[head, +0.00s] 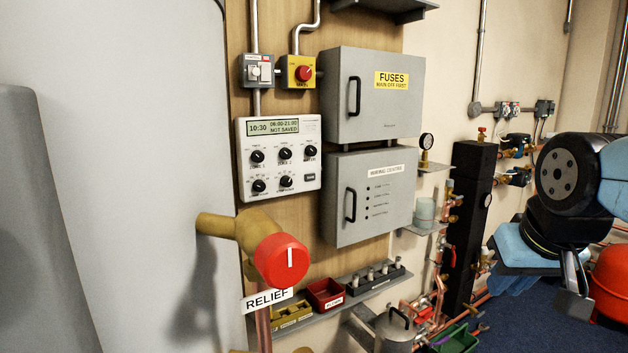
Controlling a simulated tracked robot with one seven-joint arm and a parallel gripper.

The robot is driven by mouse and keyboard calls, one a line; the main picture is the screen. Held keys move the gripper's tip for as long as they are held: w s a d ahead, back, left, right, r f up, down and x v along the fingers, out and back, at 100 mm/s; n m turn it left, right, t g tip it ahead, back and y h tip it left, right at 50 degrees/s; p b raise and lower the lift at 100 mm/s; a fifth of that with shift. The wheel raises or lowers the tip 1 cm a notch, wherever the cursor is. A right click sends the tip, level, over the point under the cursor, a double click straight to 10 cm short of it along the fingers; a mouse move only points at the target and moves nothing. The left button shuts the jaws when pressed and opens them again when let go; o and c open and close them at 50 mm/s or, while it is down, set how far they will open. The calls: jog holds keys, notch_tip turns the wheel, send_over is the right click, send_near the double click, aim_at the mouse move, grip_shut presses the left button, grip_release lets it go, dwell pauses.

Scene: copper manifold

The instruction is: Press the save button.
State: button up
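A white control panel (278,160) is mounted on the wooden board. Its display (273,127) reads 10:30, 08:00-21:00 and NOT SAVED. Several black knobs sit below the display. A small dark rectangular button (310,177) is at the panel's lower right; its label is too small to read, so I cannot confirm it is the save button. My gripper (545,285) hangs at the right of the view, pointing down, well apart from the panel. Its fingers are partly hidden, and I cannot tell whether it is open or shut.
A grey FUSES box (370,118) and a second grey cabinet (350,222) stand right of the panel. A red RELIEF knob (281,260) on a brass valve juts out below it. A red and yellow switch (304,73) is above. A shelf with a red bin (325,294) is below.

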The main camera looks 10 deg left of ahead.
grip_shut()
dwell(1.1)
